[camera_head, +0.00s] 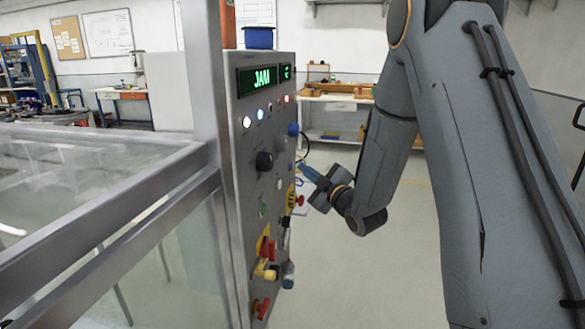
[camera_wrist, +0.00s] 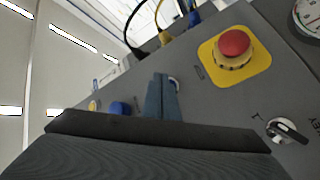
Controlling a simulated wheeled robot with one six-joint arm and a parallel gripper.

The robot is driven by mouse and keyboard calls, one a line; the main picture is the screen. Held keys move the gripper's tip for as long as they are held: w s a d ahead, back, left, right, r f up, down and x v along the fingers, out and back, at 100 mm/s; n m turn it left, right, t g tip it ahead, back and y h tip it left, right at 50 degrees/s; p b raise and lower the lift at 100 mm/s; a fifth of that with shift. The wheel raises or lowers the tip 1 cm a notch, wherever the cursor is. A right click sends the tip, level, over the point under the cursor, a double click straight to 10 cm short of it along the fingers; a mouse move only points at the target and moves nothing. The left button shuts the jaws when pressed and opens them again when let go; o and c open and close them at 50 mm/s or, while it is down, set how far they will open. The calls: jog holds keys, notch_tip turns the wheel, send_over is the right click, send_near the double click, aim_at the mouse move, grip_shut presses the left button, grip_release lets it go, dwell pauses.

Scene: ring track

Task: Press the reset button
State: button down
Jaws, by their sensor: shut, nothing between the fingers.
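The grey control panel (camera_head: 240,170) stands at centre left in the head view, with a green "JAM" display (camera_head: 263,78) near its top. My gripper (camera_head: 302,167) is shut and empty, with its blue fingers pointing at the panel's front. In the wrist view the shut fingers (camera_wrist: 161,77) point at the panel face; I cannot tell whether they touch it. A blue button (camera_wrist: 120,108) is left of the fingers, and a blue knob or button (camera_head: 293,129) shows in the head view. A small round part (camera_wrist: 174,83) is partly hidden behind the fingertips. No label is readable enough to identify the reset button.
A red mushroom button (camera_wrist: 235,43) on a yellow plate, a key switch (camera_wrist: 286,131) and a gauge (camera_wrist: 308,16) are close by. Cables run near the fingers. A metal-framed clear guard (camera_head: 95,235) stands at left. Open floor (camera_head: 375,270) lies right of the panel.

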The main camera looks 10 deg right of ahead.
jog(key=shift+w+a, duration=0.15)
jog(key=shift+a, duration=0.25)
jog(key=shift+w+a+b, duration=0.15)
jog(key=shift+a+b, duration=0.2)
dwell(0.9)
jog(key=shift+d, duration=0.1)
jog(key=shift+s+d, duration=0.35)
jog(key=shift+d, duration=0.3)
jog(key=shift+d, duration=0.1)
jog(key=d, duration=0.1)
jog(key=s+d, duration=0.1)
jog(key=d, duration=0.1)
jog(key=s+d, duration=0.1)
jog(key=shift+d, duration=0.2)
dwell(0.7)
